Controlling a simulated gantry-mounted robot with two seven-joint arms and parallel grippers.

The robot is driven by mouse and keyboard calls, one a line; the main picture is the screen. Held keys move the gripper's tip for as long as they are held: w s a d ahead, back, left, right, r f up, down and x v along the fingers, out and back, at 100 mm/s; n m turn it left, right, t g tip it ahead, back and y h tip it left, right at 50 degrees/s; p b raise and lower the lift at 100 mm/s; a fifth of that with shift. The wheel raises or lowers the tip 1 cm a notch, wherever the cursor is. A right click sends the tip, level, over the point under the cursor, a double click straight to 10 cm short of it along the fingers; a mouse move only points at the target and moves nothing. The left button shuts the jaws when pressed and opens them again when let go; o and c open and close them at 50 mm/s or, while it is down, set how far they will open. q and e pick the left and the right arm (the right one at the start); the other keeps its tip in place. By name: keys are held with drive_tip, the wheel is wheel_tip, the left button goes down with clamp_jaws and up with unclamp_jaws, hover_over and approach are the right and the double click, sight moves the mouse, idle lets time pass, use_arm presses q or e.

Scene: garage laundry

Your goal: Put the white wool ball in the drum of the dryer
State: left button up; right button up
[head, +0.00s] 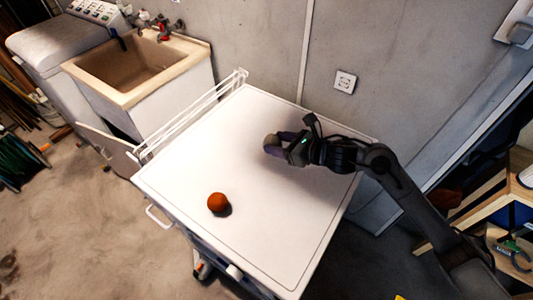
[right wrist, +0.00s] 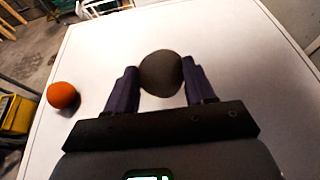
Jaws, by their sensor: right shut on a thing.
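In the right wrist view, the ball (right wrist: 161,73) looks dark grey and sits between the two fingertips (right wrist: 160,85). I cannot tell for sure whether it clears the surface. A white appliance with a control panel (head: 97,10) stands at the top left; I cannot tell whether it is the dryer. No drum opening shows. My left gripper is not in view.
An orange ball (head: 217,202) lies on the near part of the white top. A white rail (head: 195,112) runs along its left edge. A utility sink (head: 130,70) stands beyond it. A wooden shelf unit (head: 470,205) is at the right. Much of the white top is clear.

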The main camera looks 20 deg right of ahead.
sight(267, 161)
drive_tip(key=x, duration=0.4)
drive_tip(key=shift+s+a+f, duration=0.1)
drive_tip(key=shift+a+f, duration=0.1)
drive_tip(key=shift+f, duration=0.2)
wheel_tip(267, 161, down, 3)
drive_tip(key=shift+f+b, duration=0.15)
drive_tip(key=shift+b, duration=0.55)
drive_tip(key=shift+f, duration=0.4)
drive_tip(key=shift+f, duration=0.1)
drive_tip(key=o, duration=1)
drive_tip(key=shift+o, duration=0.2)
